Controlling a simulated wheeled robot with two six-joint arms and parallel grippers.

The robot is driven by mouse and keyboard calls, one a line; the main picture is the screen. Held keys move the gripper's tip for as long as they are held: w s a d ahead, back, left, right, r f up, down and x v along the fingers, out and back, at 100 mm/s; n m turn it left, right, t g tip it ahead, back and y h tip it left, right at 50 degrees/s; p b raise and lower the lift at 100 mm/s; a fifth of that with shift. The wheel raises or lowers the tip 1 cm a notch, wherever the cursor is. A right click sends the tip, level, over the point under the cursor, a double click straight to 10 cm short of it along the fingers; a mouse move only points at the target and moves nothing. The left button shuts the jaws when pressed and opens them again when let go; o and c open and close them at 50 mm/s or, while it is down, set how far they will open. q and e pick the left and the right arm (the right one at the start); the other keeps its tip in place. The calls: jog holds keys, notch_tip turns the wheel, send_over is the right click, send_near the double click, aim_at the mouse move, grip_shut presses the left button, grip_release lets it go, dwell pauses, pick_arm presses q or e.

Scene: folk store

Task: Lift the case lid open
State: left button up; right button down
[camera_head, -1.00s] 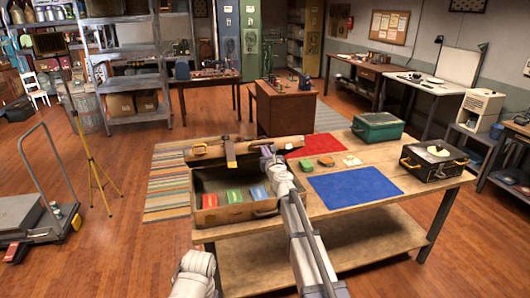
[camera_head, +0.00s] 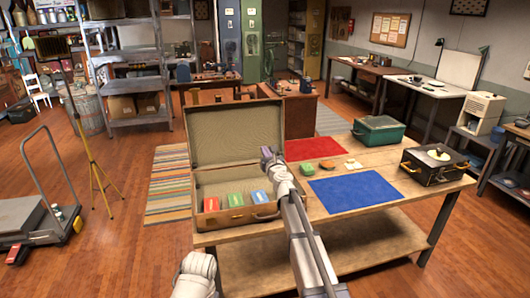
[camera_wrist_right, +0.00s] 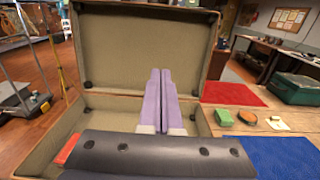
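The brown case (camera_head: 207,222) stands on the near left of the wooden table, and its wrist view image shows the lined interior. Its lid (camera_head: 233,133) stands open, raised roughly upright at the back, with the lining facing me; the lid (camera_wrist_right: 120,50) fills the upper wrist view. Red, green and blue packets (camera_head: 235,198) sit in the base along its front. My right gripper (camera_head: 267,155) is over the right side of the case, in front of the lid. In the wrist view its purple fingers (camera_wrist_right: 160,95) lie together with nothing visible between them. My left gripper is out of view.
A red mat (camera_head: 314,148) and a blue mat (camera_head: 354,189) lie right of the case, with small items (camera_head: 330,166) between them. A green box (camera_head: 378,131) and a black case (camera_head: 430,172) stand farther right. A yellow tripod (camera_head: 90,160) stands on the floor at left.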

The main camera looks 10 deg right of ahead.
jog(key=s, duration=1.1)
jog(key=shift+d, duration=0.2)
jog(key=shift+a, duration=0.1)
dwell(0.3)
